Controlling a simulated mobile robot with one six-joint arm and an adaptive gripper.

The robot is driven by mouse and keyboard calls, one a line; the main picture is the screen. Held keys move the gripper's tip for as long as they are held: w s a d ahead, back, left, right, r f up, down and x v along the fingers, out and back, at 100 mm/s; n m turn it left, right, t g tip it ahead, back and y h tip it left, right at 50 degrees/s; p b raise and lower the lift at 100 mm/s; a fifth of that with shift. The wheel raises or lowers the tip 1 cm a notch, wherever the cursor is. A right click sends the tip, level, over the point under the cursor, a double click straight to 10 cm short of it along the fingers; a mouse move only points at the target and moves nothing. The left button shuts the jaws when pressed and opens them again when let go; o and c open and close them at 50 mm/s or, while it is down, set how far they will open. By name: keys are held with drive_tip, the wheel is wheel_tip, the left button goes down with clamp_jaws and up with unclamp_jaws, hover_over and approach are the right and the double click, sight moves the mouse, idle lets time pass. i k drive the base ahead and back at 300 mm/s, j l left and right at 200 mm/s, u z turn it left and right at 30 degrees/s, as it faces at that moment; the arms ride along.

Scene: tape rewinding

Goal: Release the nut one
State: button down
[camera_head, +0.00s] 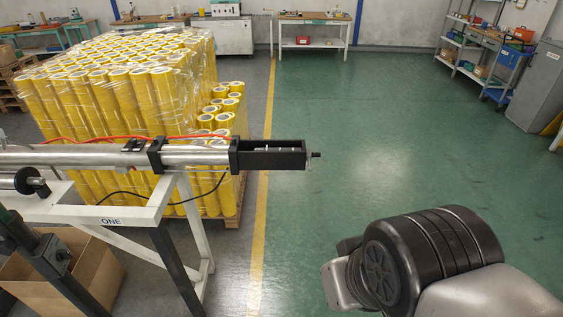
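The machine marked ONE (111,222) stands at the left, with a white frame. A long silver cylinder (199,157) lies level along its top and ends in a black housing (275,155). A small dark knob-like piece, seemingly the nut (315,154), sits at the housing's right tip, too small to make out in detail. Part of my arm, with a thick black ribbed joint, fills the lower right, apart from the machine. My gripper's fingers cannot be made out.
Wrapped yellow rolls (110,95) are stacked on a pallet behind the machine. An open cardboard box (88,265) is under the frame. Green floor (370,130) is clear right of the yellow line (262,190). A workbench (312,33) and shelves (470,45) stand at the back.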

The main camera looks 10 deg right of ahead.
sight(308, 157)
drive_tip(key=i+l, duration=0.35)
drive_tip(key=i+l+u, duration=0.1)
drive_tip(key=i+l, duration=0.25)
drive_tip(key=l, duration=0.25)
drive_tip(key=k+u, duration=0.3)
drive_tip(key=k+j+u, duration=0.1)
drive_tip(key=k+u, duration=0.25)
drive_tip(key=k, duration=0.2)
